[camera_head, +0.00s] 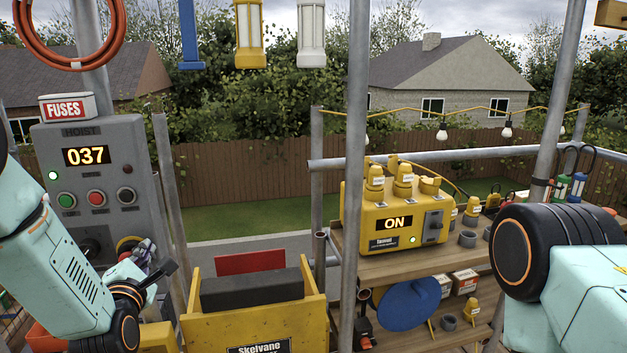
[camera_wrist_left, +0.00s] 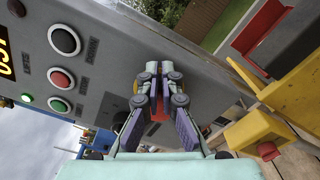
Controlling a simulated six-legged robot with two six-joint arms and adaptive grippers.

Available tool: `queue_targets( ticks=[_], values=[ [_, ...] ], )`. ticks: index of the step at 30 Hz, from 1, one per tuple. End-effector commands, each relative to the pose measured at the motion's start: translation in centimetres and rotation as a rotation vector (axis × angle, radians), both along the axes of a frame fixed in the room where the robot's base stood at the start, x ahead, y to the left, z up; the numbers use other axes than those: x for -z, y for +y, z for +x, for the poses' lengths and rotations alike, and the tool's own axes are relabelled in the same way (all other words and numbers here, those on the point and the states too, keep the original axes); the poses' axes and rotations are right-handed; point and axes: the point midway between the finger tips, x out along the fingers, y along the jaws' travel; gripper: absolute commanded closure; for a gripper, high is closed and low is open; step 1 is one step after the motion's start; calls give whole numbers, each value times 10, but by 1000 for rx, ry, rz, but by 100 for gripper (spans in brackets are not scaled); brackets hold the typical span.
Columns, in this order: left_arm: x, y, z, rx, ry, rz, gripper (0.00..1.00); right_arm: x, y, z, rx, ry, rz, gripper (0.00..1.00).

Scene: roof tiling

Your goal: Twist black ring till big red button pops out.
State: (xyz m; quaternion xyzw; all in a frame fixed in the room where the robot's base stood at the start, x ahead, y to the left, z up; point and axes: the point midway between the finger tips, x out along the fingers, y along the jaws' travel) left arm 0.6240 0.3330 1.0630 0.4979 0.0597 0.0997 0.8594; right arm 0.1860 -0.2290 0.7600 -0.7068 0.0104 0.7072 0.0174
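The grey hoist panel (camera_head: 148,150) stands at the left in the head view, its display reading 037. A yellow round plate (camera_head: 127,243) shows low on its right side, mostly behind my left gripper (camera_head: 145,250). The big red button and black ring are not clearly visible there. In the left wrist view, the two fingers of my left gripper (camera_wrist_left: 159,70) are close together in front of the panel (camera_wrist_left: 115,75). A sliver of yellow shows just left of them. I cannot tell whether they hold the ring. My right gripper is out of view.
The panel has a green button (camera_head: 67,201), a red button (camera_head: 96,199) and a dark knob (camera_head: 90,246) nearby. A yellow crate (camera_head: 305,315) stands right of the panel. A metal pole (camera_head: 353,200) separates it from a shelf with a yellow machine (camera_head: 375,220).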

Motion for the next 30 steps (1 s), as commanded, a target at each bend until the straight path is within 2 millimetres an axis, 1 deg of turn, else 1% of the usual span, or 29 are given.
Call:
queue_targets(
  ticks=[1, 3, 11, 14, 27, 30],
  values=[
    [3, 3, -2, -11, 6, -4, 100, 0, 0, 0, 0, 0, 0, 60],
    [2, 3, -1, -11, 4, -4, 100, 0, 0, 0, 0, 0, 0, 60],
    [-2, -5, 1, -8, 1, -2, 100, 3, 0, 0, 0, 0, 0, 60],
    [-3, -6, -3, -7, 1, -2, 100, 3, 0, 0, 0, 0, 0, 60],
    [-4, -17, -45, -4, -1, -1, 100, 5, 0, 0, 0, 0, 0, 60],
    [-5, -19, -53, -4, -3, 0, 100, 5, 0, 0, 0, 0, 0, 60]
  ],
)
